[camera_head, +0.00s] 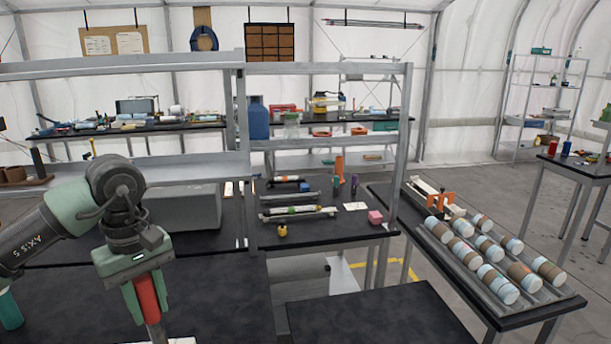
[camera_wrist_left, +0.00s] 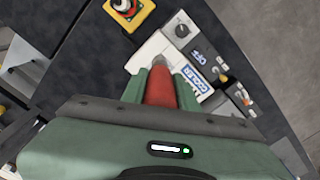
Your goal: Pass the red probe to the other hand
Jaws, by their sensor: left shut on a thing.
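My left gripper (camera_head: 147,298) is shut on the red probe (camera_head: 149,300), above the dark table at the lower left of the head view. The probe has a red body and a grey lower end that points down past the fingers. In the left wrist view the red probe (camera_wrist_left: 160,88) sits between the two green fingers (camera_wrist_left: 160,92), its grey tip pointing away from the palm. My right gripper is in neither view.
A white box labelled "COOLER" (camera_wrist_left: 196,82) and a yellow box with a red button (camera_wrist_left: 124,8) lie below the left gripper. A dark tabletop (camera_head: 215,300), mostly bare, lies under the arm. A rack of cylindrical samples (camera_head: 465,255) stands on the right.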

